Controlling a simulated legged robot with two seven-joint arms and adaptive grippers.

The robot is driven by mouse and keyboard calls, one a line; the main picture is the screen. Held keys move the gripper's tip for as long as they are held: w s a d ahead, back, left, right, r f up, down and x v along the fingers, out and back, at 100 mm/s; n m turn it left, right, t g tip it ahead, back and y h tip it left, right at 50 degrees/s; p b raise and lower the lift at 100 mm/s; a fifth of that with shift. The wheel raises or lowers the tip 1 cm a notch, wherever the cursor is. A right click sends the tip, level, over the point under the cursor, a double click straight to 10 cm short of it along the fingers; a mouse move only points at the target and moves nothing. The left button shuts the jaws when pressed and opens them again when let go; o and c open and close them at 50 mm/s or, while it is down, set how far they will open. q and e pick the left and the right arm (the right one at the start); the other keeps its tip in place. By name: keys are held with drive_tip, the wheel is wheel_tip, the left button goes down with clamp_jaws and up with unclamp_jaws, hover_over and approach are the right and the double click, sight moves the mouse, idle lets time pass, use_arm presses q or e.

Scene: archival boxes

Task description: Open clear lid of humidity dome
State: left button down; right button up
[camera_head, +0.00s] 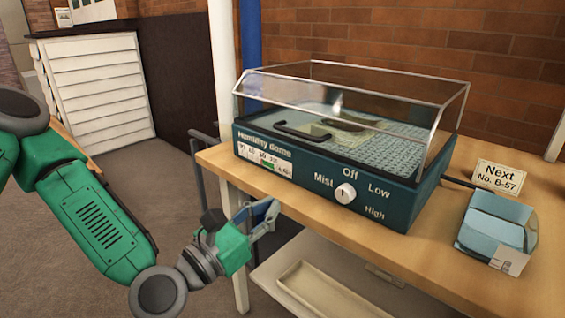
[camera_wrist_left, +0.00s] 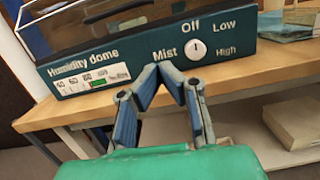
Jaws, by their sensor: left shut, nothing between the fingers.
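The humidity dome (camera_head: 320,170) is a dark teal box on the wooden table, with a label, a small display and a white knob (camera_head: 345,193) marked Off, Low, High and Mist. Its clear lid (camera_head: 360,84), with a thin metal frame, sits over the box and looks closed. A black handle (camera_head: 300,131) shows at the lid's front. The dome's front panel also fills the upper left wrist view (camera_wrist_left: 130,63). My left gripper (camera_head: 268,212) is shut and empty, below and in front of the panel, apart from it; its fingers show in the left wrist view (camera_wrist_left: 160,82).
A clear blue-tinted box (camera_head: 498,228) and a sign reading "Next No. B-57" (camera_head: 499,177) stand right of the dome. The wooden table's (camera_head: 400,255) front edge lies beside my gripper. A pale tray (camera_head: 335,297) sits on the lower shelf. The floor at left is open.

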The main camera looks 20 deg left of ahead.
use_arm(q)
drive_tip(key=w+d+r+b, duration=0.2)
drive_tip(key=w+r+b, duration=0.4)
drive_tip(key=w, duration=0.5)
drive_tip(key=shift+w+d+n+t+b, duration=0.2)
drive_tip(key=shift+w+n+t+b, duration=0.1)
drive_tip(key=shift+n+b, duration=0.1)
